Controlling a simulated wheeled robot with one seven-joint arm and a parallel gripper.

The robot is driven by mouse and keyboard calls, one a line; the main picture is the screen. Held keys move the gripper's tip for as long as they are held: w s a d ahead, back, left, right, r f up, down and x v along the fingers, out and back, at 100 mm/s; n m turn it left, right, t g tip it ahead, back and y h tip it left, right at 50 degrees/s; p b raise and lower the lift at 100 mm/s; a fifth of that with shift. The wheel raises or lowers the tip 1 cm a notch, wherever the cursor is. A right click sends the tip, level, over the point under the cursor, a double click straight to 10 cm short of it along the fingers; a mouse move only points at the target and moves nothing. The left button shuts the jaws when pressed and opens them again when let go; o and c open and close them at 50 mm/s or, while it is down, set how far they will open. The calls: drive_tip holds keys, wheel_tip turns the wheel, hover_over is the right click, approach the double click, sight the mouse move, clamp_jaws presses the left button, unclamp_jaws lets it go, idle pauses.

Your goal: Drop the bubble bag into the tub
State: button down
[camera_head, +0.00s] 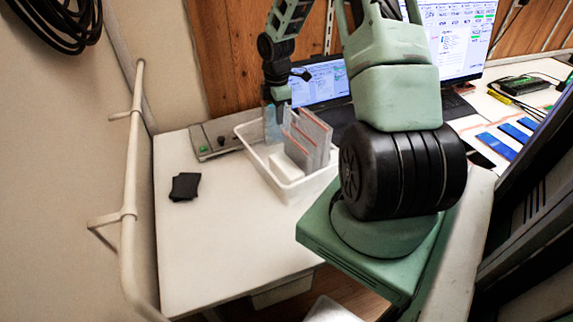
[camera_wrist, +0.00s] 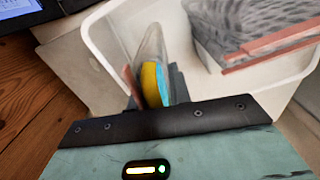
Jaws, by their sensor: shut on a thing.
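The white tub (camera_head: 262,165) stands on the table, with grey patterned bags with red edges (camera_head: 308,135) upright inside it. My gripper (camera_head: 275,103) points down over the tub's back part, shut on the bubble bag (camera_head: 271,125), a pale bluish, see-through piece. The bag hangs at the tub's far left corner; whether it touches the tub floor is hidden. In the wrist view, the held bag (camera_wrist: 152,45) shows greyish between the dark fingers (camera_wrist: 153,88), with yellow and blue at its near end. The tub rim (camera_wrist: 97,45) surrounds it, and the grey bags (camera_wrist: 250,28) lie to the right.
A small black cloth or pouch (camera_head: 184,187) lies on the table left of the tub. A grey panel with a green button (camera_head: 205,148) is behind it. A laptop and monitor (camera_head: 455,35) stand at the back right. The table's front left is clear.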

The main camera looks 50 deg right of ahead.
drive_tip(key=c, duration=1.2)
unclamp_jaws()
drive_tip(key=shift+r, duration=0.1)
wheel_tip(320, 180, up, 17)
drive_tip(key=shift+r+b, duration=0.15)
drive_tip(key=shift+b, duration=0.25)
